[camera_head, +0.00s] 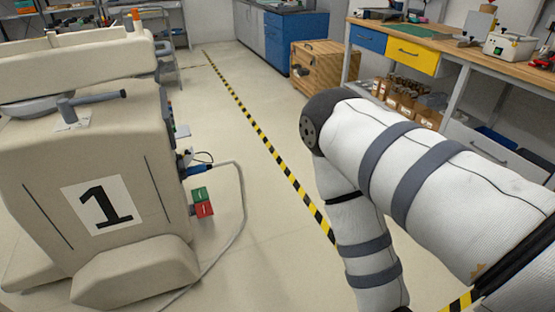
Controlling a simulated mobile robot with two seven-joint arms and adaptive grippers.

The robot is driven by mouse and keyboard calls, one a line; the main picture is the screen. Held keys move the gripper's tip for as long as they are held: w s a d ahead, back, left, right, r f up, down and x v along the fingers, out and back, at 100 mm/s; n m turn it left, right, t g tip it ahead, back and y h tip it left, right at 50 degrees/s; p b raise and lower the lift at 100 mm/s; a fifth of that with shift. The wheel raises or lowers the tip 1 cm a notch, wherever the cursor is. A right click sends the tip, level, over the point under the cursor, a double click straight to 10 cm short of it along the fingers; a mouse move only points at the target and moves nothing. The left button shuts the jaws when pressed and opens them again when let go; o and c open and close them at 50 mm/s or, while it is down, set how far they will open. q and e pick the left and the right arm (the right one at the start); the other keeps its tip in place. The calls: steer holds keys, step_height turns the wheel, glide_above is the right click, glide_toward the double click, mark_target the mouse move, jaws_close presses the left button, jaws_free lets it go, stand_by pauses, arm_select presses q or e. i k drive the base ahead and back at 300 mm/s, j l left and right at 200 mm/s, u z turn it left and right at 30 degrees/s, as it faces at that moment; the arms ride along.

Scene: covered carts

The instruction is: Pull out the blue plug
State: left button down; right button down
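The blue plug (200,170) is on the right side of the beige covered cart (50,215) marked with a large "1". It appears to sit in the cart's side, where a small dark connector or lead shows just above it. A grey cable (243,205) runs from the plug to the right, then down to the floor and the bottom edge. My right arm comes in from the right, bends at the elbow and goes down out of the picture; its gripper is not in view. My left arm and gripper are not in view.
A green block (199,194) and a red block (205,210) stick out below the plug. A grey lever (92,100) is on the cart. A workbench (470,62) and wooden crate (322,68) stand behind. Floor between cart and my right arm is clear apart from tape and cable.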

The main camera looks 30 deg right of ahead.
mark_target(197, 169)
steer(key=z, duration=0.8)
steer(key=i, duration=5.5)
steer(key=u, duration=5.45)
